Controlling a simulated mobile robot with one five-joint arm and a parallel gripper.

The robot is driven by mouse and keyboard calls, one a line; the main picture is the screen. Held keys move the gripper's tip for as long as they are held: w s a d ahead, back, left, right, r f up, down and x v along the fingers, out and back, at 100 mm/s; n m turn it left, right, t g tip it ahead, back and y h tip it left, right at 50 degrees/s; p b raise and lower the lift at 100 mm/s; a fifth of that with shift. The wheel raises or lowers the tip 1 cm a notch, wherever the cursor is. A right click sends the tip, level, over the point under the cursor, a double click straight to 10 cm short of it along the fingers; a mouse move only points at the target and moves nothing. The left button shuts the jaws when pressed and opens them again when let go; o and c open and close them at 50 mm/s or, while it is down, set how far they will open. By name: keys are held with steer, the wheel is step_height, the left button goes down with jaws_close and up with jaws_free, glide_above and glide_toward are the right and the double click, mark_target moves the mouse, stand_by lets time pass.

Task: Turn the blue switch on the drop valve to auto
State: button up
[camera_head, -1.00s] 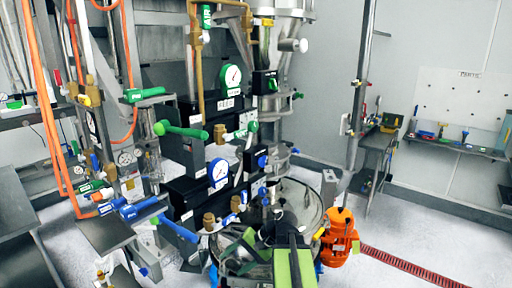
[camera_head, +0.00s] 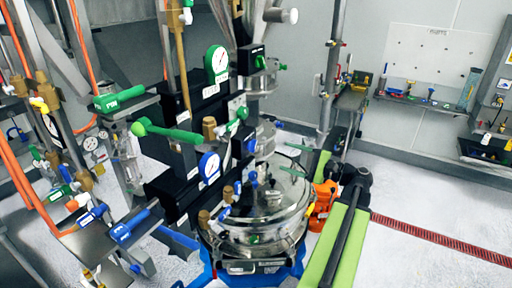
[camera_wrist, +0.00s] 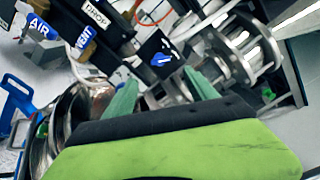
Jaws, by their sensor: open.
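The blue switch (camera_wrist: 162,59) sits on a dark square plate in the upper middle of the wrist view, tilted in the picture. A white DROP label (camera_wrist: 97,13) shows to its upper left. In the head view the blue switch (camera_head: 251,146) is small, on a dark box above the round clear-lidded vessel. My gripper (camera_wrist: 162,92) is open and empty, its two teal fingers spread below and either side of the switch in the wrist picture. In the head view my gripper (camera_head: 292,160) is right of the switch, apart from it. The switch's setting is too small to read.
The round sifter vessel (camera_head: 265,205) stands below the switch. A green-handled valve (camera_head: 165,131) and a blue-handled valve (camera_head: 172,236) jut out at left. An orange motor (camera_head: 322,200) is partly behind my arm. The floor at right is clear.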

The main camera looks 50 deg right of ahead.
mark_target(255, 147)
steer(key=x, duration=1.3)
steer(key=shift+w, duration=0.15)
steer(key=c, duration=1.3)
steer(key=shift+a, duration=0.2)
steer(key=shift+c, duration=0.4)
steer(key=shift+d, duration=0.15)
steer(key=n, duration=1.2)
steer(key=shift+f, duration=0.15)
